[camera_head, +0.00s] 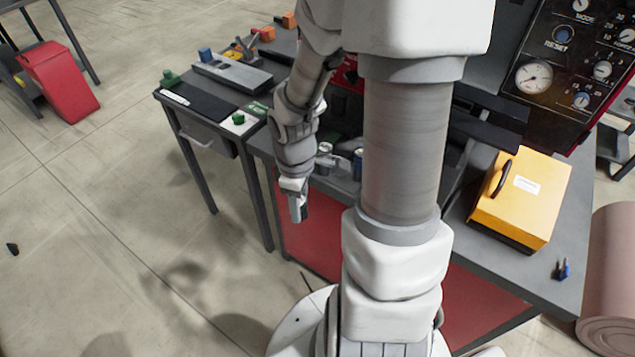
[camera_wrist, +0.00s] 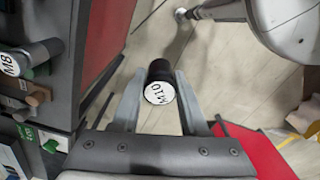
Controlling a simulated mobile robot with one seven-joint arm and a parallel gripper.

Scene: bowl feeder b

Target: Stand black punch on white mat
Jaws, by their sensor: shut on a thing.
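My gripper (camera_head: 298,207) hangs over the floor in front of the bench in the head view. In the wrist view, my gripper (camera_wrist: 157,92) is shut on a black cylinder, the black punch (camera_wrist: 160,72), whose white end marked "M10" faces the camera. It is held clear of any surface. A small white patch (camera_head: 232,129) with a green knob on it lies at the near corner of the left table; I cannot tell whether it is the white mat.
The left table (camera_head: 215,145) holds a dark panel and coloured blocks. A yellow case (camera_head: 520,200) sits on the right bench. A red bin (camera_head: 62,82) stands far left. Open floor lies left.

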